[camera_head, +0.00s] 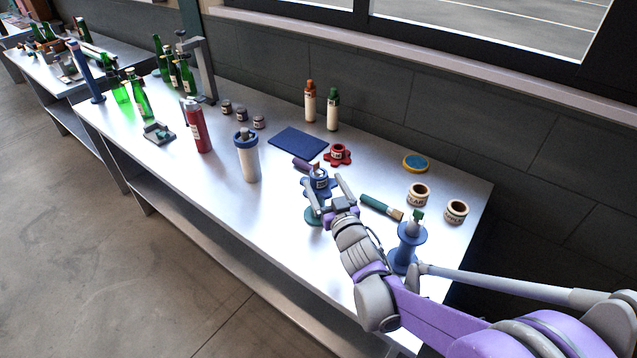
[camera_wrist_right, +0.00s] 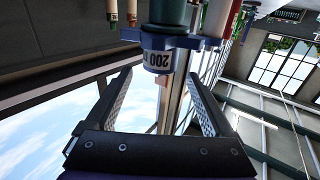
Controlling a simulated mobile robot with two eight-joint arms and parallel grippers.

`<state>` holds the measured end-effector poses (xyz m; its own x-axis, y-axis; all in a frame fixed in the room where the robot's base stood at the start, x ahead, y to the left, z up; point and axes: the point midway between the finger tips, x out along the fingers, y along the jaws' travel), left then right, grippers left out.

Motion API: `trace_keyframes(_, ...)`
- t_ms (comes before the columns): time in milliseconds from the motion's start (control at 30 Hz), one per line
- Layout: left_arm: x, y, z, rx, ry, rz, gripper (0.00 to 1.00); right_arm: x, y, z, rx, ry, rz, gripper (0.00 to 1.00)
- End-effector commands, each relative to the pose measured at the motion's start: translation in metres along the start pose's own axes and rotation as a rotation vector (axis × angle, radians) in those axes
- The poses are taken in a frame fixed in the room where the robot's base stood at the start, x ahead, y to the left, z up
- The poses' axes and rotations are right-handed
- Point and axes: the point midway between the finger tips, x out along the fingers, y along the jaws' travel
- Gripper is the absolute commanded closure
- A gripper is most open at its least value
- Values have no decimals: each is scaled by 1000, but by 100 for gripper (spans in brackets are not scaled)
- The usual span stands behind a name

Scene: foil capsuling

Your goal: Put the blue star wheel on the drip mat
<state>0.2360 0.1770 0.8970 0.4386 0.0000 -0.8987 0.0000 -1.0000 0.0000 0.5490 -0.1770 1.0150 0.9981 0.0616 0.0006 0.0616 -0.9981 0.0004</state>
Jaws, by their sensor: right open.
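The blue star wheel (camera_head: 319,189) has a hub with a white label and appears to sit on a green round stand (camera_head: 313,217). In the right wrist view the star wheel (camera_wrist_right: 207,43) shows upside down, with "200" on its label. My right gripper (camera_head: 323,181) is open, with its fingers on either side of the wheel's hub in the head view. In the wrist view the hub shows at the far end of the open jaws (camera_wrist_right: 163,85); I cannot tell if they touch it. The drip mat (camera_head: 298,143), a flat dark blue rectangle, lies bare behind the wheel. My left gripper is not in view.
A white canister (camera_head: 247,160) stands left.

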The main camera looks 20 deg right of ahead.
Motion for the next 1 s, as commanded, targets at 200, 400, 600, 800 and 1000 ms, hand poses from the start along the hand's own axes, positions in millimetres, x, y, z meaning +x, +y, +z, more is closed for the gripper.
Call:
trace_keyframes(200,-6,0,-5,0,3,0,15,30,0,1,1,0,0,13)
trace_keyframes(400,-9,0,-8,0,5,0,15,49,0,2,0,-1,0,13)
trace_keyframes(600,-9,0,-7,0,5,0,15,50,0,3,0,-1,0,13)
trace_keyframes(800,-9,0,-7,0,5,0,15,50,0,3,0,-1,0,42)
trace_keyframes(1000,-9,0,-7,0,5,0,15,50,1,3,0,-1,0,78)
